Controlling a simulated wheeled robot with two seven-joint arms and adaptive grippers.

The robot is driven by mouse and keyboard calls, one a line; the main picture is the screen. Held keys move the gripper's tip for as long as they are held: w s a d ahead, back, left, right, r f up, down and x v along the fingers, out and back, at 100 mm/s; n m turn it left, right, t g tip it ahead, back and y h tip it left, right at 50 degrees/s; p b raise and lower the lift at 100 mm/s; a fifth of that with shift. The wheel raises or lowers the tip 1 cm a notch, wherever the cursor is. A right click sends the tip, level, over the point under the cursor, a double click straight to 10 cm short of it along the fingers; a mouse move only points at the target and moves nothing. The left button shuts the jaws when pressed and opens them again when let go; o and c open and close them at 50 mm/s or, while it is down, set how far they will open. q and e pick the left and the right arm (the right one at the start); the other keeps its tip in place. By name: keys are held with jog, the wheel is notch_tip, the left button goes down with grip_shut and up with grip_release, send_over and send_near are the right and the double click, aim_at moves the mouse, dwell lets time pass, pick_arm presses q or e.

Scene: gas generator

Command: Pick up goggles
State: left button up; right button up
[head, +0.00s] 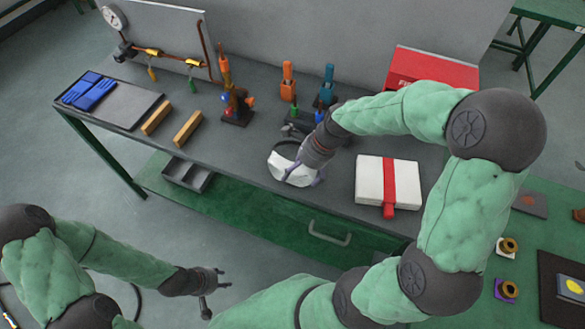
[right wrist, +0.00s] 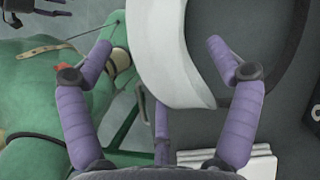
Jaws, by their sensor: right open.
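The goggles (head: 281,165), white with a dark strap, lie near the front edge of the dark workbench. My right gripper (head: 303,178) is over them, its fingers partly covering them in the head view. In the right wrist view, the goggles' white curved edge (right wrist: 182,85) lies beyond and partly between the spread purple fingers of my right gripper (right wrist: 157,48); contact cannot be told. My left gripper (head: 214,292) is open and empty, low at the left, apart from the bench.
A white box with a red band (head: 386,185) sits right of the goggles. Blue gloves (head: 88,92), wooden blocks (head: 187,129) and torch-like tools (head: 288,82) stand left and behind. A red box (head: 420,68) is at the back. A drawer handle (head: 329,234) is below the front edge.

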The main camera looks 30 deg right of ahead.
jog(key=x, duration=0.3)
jog(key=shift+d+b, duration=0.1)
jog(key=shift+b, duration=0.3)
jog(key=shift+r, duration=0.1)
jog(key=c, duration=1.4)
jog(key=shift+o, duration=0.2)
jog(key=shift+r, duration=0.1)
